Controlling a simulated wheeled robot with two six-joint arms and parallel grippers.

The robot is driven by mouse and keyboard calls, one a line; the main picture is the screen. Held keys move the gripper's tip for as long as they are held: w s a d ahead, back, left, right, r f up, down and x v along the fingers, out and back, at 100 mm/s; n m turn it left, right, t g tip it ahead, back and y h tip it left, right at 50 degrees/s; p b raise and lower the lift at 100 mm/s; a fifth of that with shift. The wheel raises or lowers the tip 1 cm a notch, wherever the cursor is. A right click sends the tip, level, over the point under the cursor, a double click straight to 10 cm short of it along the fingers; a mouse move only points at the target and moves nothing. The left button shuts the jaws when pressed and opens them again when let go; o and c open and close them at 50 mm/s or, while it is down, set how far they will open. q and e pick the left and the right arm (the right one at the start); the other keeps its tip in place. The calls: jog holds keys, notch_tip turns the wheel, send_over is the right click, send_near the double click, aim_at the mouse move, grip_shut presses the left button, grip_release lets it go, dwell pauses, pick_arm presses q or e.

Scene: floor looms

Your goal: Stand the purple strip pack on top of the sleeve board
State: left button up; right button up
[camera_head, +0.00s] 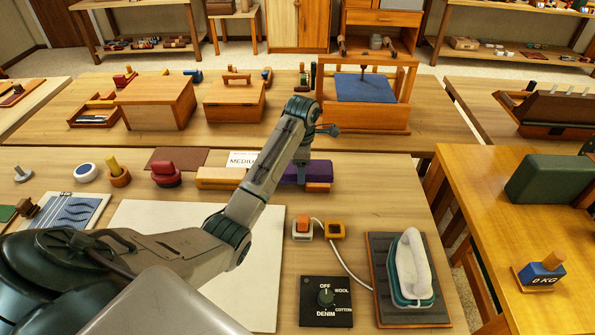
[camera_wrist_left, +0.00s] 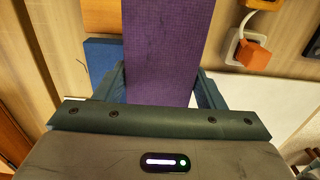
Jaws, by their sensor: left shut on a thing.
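The purple strip pack (camera_head: 318,172) is partly hidden behind my left arm in the head view. In the left wrist view the pack (camera_wrist_left: 166,45) is a long purple slab running up between my fingers. My left gripper (camera_wrist_left: 162,82) is shut on it, one finger at each side. In the head view the gripper (camera_head: 301,166) points down at the pack. A low tan wooden piece (camera_head: 220,178), perhaps the sleeve board, lies to the left of the pack. An orange-brown wooden end (camera_head: 318,187) shows just below the pack. I cannot tell whether they touch. My right gripper is out of view.
A white sheet (camera_head: 150,215) lies in front. An iron (camera_head: 411,268) rests on its dark pad at the right, near a dial box (camera_head: 325,300). A red stamp-like item (camera_head: 166,173) stands at the left. Wooden boxes (camera_head: 155,103) stand on the table behind.

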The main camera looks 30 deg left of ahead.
pick_arm(q)
jog(key=w+a+p, duration=0.1)
jog(key=w+a, duration=0.3)
jog(key=shift+w+a+f, duration=0.1)
jog(key=shift+w+a, duration=0.2)
jog(key=shift+w, duration=0.1)
notch_tip(320, 180, down, 3)
jog(key=shift+f+p, duration=0.2)
jog(key=shift+p, duration=0.5)
jog(key=shift+f, duration=0.1)
jog(key=shift+f, duration=0.1)
jog(key=o, duration=1.2)
jog(key=shift+c, duration=0.2)
